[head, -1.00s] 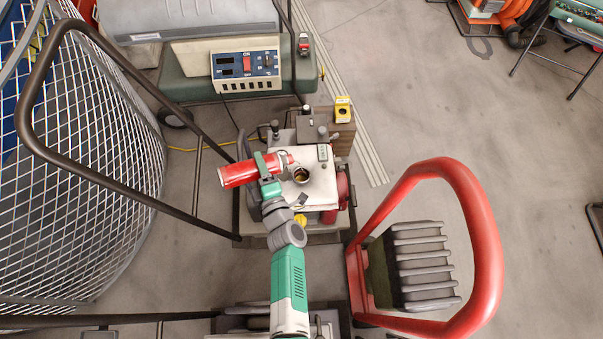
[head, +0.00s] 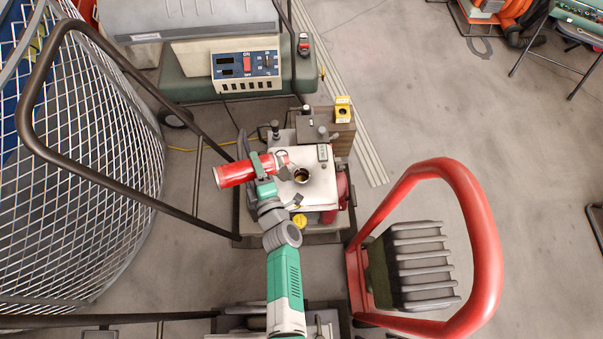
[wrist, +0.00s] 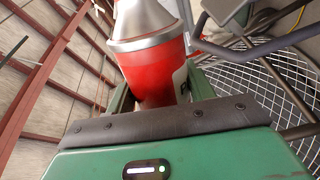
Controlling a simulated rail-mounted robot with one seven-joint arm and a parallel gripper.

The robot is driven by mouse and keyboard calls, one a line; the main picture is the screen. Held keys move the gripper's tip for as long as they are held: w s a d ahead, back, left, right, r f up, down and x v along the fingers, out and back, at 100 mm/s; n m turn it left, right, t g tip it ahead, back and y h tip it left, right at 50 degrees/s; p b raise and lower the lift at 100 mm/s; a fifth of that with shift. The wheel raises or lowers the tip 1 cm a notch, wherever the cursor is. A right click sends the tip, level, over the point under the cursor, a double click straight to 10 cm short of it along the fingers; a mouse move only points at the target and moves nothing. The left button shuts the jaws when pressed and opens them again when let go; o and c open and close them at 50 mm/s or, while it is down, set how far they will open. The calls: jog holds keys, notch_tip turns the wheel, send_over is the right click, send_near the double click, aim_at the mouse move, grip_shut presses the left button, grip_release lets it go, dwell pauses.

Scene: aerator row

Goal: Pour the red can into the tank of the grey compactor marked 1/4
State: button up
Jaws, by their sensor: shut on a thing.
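The red can (head: 236,174) lies tilted close to horizontal in my gripper (head: 264,165), its narrower end toward the tank opening (head: 302,175). My gripper is shut around the can's body. In the wrist view, the red can (wrist: 155,65) with its silver shoulder stands between the green jaws. The compactor (head: 318,188) has a pale tank top with a dark round open filler neck. The can's right end is just left of and above this opening; I cannot tell whether liquid is flowing. The 1/4 mark is too small to read.
A yellow cap (head: 299,221) shows at the compactor's near edge. A red looped handle (head: 487,250) stands at right, with a dark finned block (head: 420,265) beside it. A wire mesh basket (head: 80,170) fills the left. A control panel (head: 246,63) is behind.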

jog(key=shift+a, duration=0.2)
jog(key=shift+m, duration=0.4)
dwell(0.8)
jog(key=shift+w+d+m+p, duration=0.2)
jog(key=shift+d+m+p, duration=0.1)
jog(key=shift+m+p, duration=0.7)
dwell(0.8)
jog(key=shift+w+d+m, duration=0.15)
jog(key=shift+d+m, duration=0.2)
jog(key=shift+m, duration=0.45)
jog(key=shift+d, duration=0.1)
jog(key=shift+w+d+f+m, duration=0.2)
jog(key=shift+d+m, duration=0.2)
jog(key=shift+m, duration=0.4)
jog(key=shift+d+m, duration=0.2)
jog(key=shift+m, duration=0.1)
